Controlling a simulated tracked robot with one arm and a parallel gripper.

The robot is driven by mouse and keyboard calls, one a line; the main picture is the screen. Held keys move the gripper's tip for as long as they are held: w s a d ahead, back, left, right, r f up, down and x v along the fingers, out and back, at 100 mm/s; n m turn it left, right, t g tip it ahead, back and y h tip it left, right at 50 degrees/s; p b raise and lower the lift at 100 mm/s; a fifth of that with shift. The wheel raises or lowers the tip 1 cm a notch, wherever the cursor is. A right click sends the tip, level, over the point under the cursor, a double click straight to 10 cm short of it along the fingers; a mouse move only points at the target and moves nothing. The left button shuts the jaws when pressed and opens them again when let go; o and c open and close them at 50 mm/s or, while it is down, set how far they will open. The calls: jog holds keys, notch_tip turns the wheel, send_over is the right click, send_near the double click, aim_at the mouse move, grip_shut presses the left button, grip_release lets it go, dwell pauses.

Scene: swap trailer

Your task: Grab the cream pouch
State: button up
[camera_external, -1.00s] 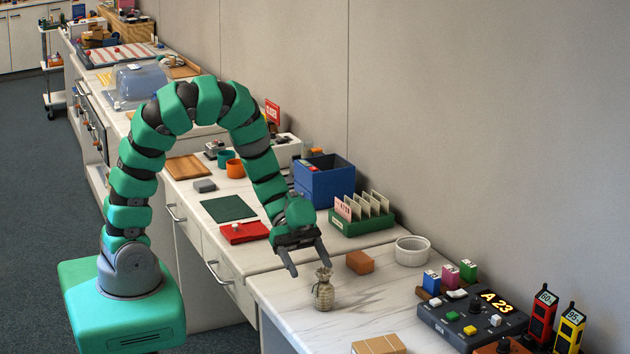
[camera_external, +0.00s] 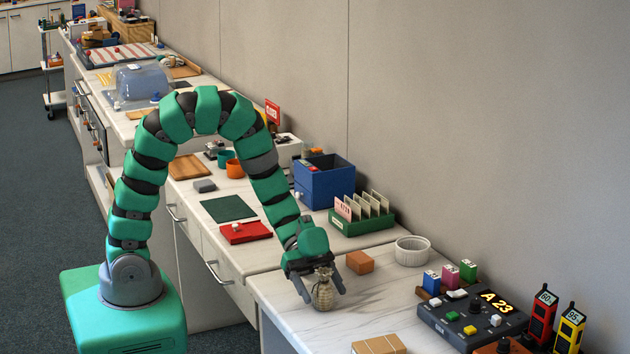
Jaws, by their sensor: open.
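The cream pouch (camera_external: 323,294) stands upright on the marble-patterned counter, near its left edge. It is a small bag, narrow at the neck and round at the bottom. My gripper (camera_external: 323,293) points down over it, with one finger on the pouch's left and the other on its right. The jaws are open around the pouch. Its top is partly covered by the gripper. I cannot tell whether either finger touches it.
An orange-brown block (camera_external: 360,262) lies just behind the gripper. A white ribbed bowl (camera_external: 412,250) stands farther back right. A cardboard box (camera_external: 379,345) lies at the front edge. A grey control console (camera_external: 470,318) stands right. The counter between pouch and console is clear.

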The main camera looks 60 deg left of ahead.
jog(key=c, duration=1.1)
